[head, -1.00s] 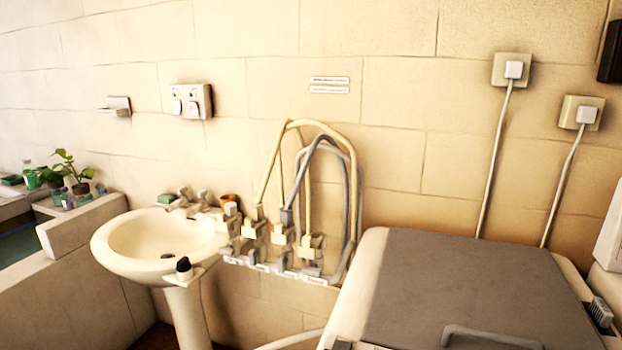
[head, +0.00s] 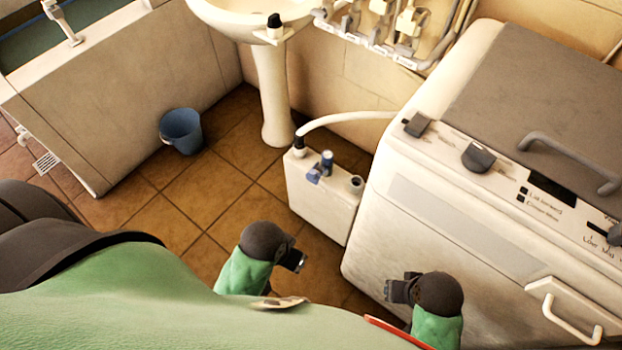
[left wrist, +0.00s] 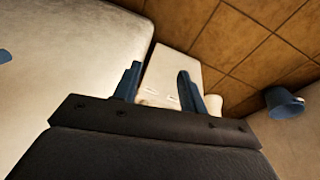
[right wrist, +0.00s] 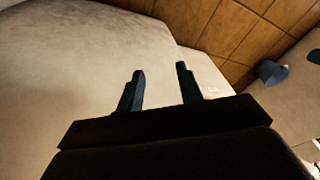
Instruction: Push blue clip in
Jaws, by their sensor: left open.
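The blue clip (head: 320,167) is on top of a white box-shaped canister (head: 318,205) standing on the floor beside the white machine. How far in the clip sits, I cannot tell. My left gripper (head: 299,262) is in front of the canister, low in the head view, apart from it. In the left wrist view its two fingers (left wrist: 158,80) stand apart with nothing gripped, and a pale box-like side shows beyond them. My right gripper (head: 389,290) is in front of the machine. In the right wrist view its fingers (right wrist: 160,75) are apart and empty.
The white machine (head: 440,210) with knobs and handles stands right of the canister. A white hose (head: 345,119) leads into the canister's black cap. The basin pedestal (head: 275,95) is behind it. A blue bucket (head: 182,130) is at left. Tiled floor (head: 205,200) is clear between.

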